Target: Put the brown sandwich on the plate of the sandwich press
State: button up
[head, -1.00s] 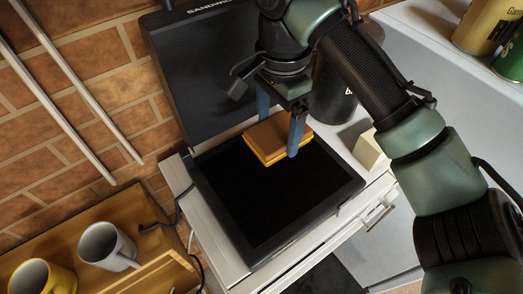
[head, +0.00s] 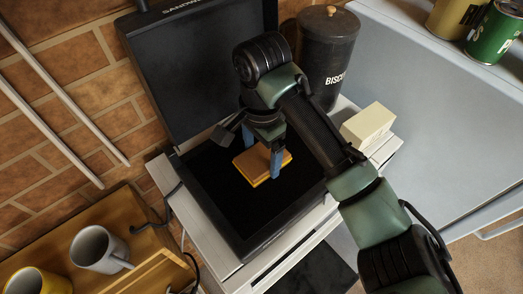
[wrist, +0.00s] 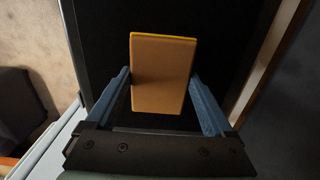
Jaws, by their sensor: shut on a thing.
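The brown sandwich (head: 253,163), a flat tan-brown slab with a yellow layer, is between the blue fingers of my gripper (head: 263,161). My gripper is shut on it. In the wrist view the sandwich (wrist: 163,75) shows its broad brown face, with a finger on either side. The sandwich press stands open, with its dark lid (head: 190,70) raised at the back. The sandwich is over the black lower plate (head: 215,190), low and near its middle. I cannot tell whether it touches the plate.
A dark biscuit tin (head: 327,60) and a cream block (head: 368,125) stand right of the press. A grey mug (head: 98,249) and a yellow mug (head: 38,281) are on a wooden surface at lower left. Gold (head: 459,15) and green (head: 493,33) cans stand at upper right.

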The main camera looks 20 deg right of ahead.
aim_at(262, 157)
jog(key=shift+f, duration=0.15)
jog(key=o, duration=0.7)
notch_tip(262, 157, up, 12)
